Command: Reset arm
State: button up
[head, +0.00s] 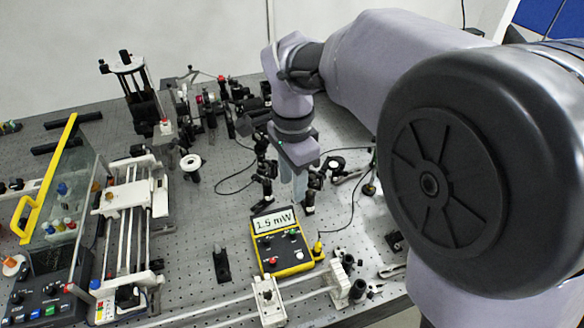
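My arm reaches in from the right side of the head view, and its large dark joint fills much of the right. My gripper (293,184) points down above the middle of the optical bench (205,225), behind the yellow power meter (281,247). Two pale fingers show below its grey body among dark optic mounts. Whether they are apart or closed is too small to tell. I see nothing clearly held.
Dark optic mounts (265,175) with cables stand close around my gripper. A rail stage (130,215) and a clear panel with a yellow frame (48,178) are at the left. Tall posts (135,85) stand at the back.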

dwell(0.3)
jog(key=s+d+n+t+y+b, duration=0.2)
jog(key=s+d+n+t, duration=0.3)
jog(key=s, duration=1.2)
jog(key=d+n+b, duration=0.1)
jog(key=d+n, duration=0.2)
jog(key=shift+s+r+t+b, duration=0.2)
jog(key=shift+s+t+b, duration=0.15)
jog(key=shift+t+b, duration=0.05)
